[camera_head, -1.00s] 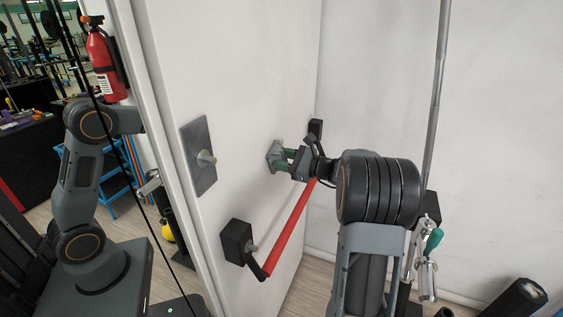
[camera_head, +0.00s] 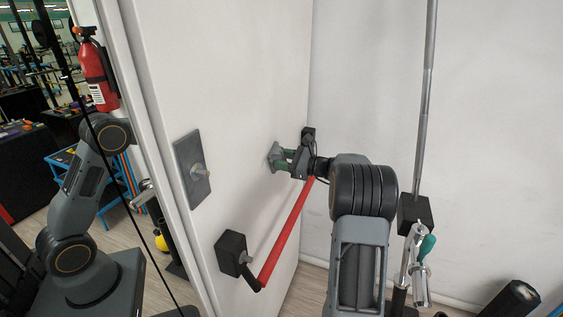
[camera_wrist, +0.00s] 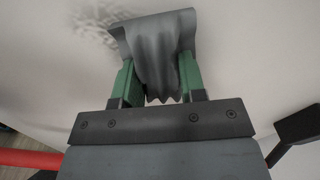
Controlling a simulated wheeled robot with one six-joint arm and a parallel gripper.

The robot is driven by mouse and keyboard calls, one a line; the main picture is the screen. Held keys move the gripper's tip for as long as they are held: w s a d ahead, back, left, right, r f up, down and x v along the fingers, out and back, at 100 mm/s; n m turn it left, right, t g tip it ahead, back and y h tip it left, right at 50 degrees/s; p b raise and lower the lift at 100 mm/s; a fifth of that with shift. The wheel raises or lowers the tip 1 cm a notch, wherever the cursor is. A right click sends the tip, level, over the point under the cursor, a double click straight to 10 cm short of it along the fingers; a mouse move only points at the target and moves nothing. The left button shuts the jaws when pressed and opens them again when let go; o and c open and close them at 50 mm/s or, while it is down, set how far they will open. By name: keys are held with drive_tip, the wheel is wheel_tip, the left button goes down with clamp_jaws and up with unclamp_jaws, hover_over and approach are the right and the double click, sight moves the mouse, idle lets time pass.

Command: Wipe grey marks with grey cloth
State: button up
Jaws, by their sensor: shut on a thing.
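The grey cloth (camera_wrist: 158,50) is gripped between the green fingers of my gripper (camera_wrist: 160,85) in the wrist view. It hangs in folds, and its upper part spreads over the white door surface. Grey marks (camera_wrist: 92,22) show as faint mottled patches left of the cloth, partly hidden by its edge. In the head view my gripper (camera_head: 286,160) holds the cloth (camera_head: 274,154) at the white door (camera_head: 235,90), above the red bar. I make out no marks in the head view. Whether the whole cloth touches the door I cannot tell.
A red push bar (camera_head: 287,232) with a black end block (camera_head: 232,253) crosses the door below my gripper. A grey plate with a knob (camera_head: 190,178) is left of it. A metal pole (camera_head: 427,90) stands right. A fire extinguisher (camera_head: 96,70) is far left.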

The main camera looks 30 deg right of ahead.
sight(261, 168)
drive_tip(key=shift+w+d+p, duration=0.4)
drive_tip(key=shift+w+d, duration=0.75)
drive_tip(key=shift+d, duration=0.05)
drive_tip(key=shift+s+a+b, duration=1.25)
drive_tip(key=shift+s+a, duration=0.85)
drive_tip(key=shift+a, duration=0.15)
drive_tip(key=shift+s+a+b, duration=1.25)
drive_tip(key=shift+s+a, duration=0.8)
drive_tip(key=shift+a, duration=0.2)
drive_tip(key=shift+r+p, duration=0.5)
drive_tip(key=shift+r, duration=0.25)
drive_tip(key=w+d+p, duration=0.3)
drive_tip(key=w+d, duration=0.5)
drive_tip(key=d, duration=0.1)
drive_tip(key=shift+w+p, duration=0.15)
drive_tip(key=shift+p, duration=0.15)
drive_tip(key=shift+s+a+f+b, duration=0.15)
drive_tip(key=shift+s+a+b, duration=0.3)
drive_tip(key=shift+s, duration=0.05)
drive_tip(key=shift+s+a+b, duration=1.1)
drive_tip(key=shift+s+a, duration=0.75)
drive_tip(key=shift+a, duration=0.2)
drive_tip(key=shift+s+a+b, duration=1.1)
drive_tip(key=shift+s+a, duration=0.75)
drive_tip(key=shift+a, duration=0.2)
